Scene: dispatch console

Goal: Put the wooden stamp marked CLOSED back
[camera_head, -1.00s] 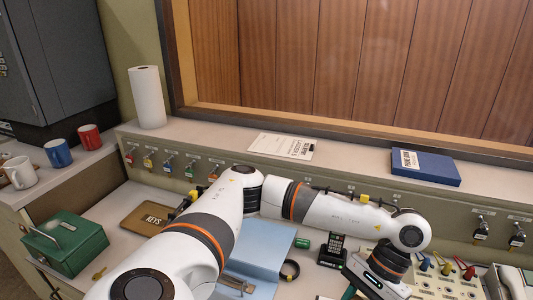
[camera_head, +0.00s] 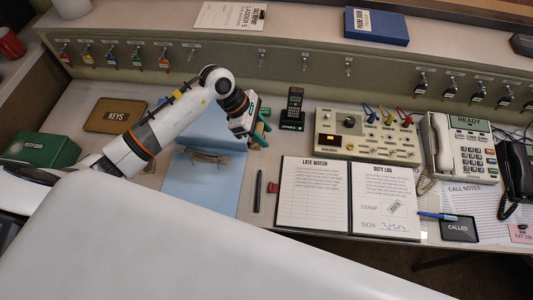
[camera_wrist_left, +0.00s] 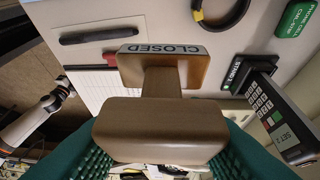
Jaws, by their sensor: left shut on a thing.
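My left gripper (camera_head: 257,132) is above the desk near the cordless phone, its green fingers pointing right and down. In the left wrist view the fingers (camera_wrist_left: 155,150) are shut on the wooden stamp (camera_wrist_left: 160,115), gripping its thick brown handle. The stamp's base shows beyond the handle, with CLOSED on a pale label at its edge. In the head view I cannot make out the stamp clearly at the gripper. A small green box or pad (camera_wrist_left: 297,18) lies near the phone. The open duty log (camera_head: 384,195) has a stamp mark on its STAMP line.
The cordless phone (camera_head: 292,105) stands in its cradle beside the gripper. A blue clipboard (camera_head: 205,190) lies below my left arm. A black pen (camera_head: 258,190), switch panel (camera_head: 365,135), desk phone (camera_head: 455,150), KEYS board (camera_head: 108,115) and green cash box (camera_head: 40,149) surround it.

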